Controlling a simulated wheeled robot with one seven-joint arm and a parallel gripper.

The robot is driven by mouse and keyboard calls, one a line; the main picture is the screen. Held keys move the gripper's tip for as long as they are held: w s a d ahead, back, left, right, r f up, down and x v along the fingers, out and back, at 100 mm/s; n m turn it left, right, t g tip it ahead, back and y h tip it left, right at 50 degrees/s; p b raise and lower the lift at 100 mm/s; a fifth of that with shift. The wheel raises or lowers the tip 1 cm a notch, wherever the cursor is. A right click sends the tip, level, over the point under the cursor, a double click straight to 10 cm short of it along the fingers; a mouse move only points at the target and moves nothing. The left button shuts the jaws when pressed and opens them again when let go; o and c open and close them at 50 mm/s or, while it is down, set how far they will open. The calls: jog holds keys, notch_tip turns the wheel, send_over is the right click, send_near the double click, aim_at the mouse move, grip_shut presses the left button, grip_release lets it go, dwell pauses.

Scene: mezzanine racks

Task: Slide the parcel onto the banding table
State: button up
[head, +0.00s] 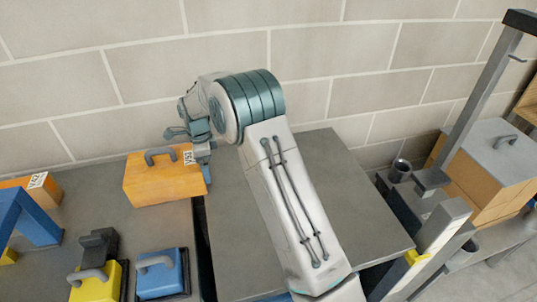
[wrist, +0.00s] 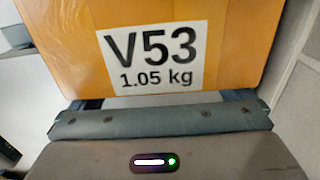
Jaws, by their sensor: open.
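The parcel (head: 160,184) is an orange box with a grey handle on top and a V53 label. It sits on the left grey surface near its right edge. In the wrist view the parcel (wrist: 200,75) fills the top, its label reading V53, 1.05 kg. My gripper (head: 206,168) is at the parcel's right end, beside the label, and is open. The wrist view shows my gripper (wrist: 155,115) close in front of the label face; contact cannot be told. A grey table (head: 335,165), apparently the banding table, lies right of the parcel, partly hidden by my arm.
A dark gap (head: 201,245) runs between the two surfaces. A yellow block (head: 97,284) and a blue block (head: 162,274) with handles stand in front of the parcel. Another orange box (head: 22,184) is at far left. A grey post (head: 480,95) rises at right. A block wall stands behind.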

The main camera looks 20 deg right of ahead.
aim_at(188, 166)
jog(key=shift+a, duration=1.55)
jog(key=shift+a+p, duration=0.3)
jog(key=shift+a, duration=1)
jog(key=shift+d, duration=0.15)
jog(key=shift+d+r, duration=0.1)
jog(key=shift+d, duration=1.35)
notch_tip(188, 166, up, 13)
jog(key=p, duration=0.8)
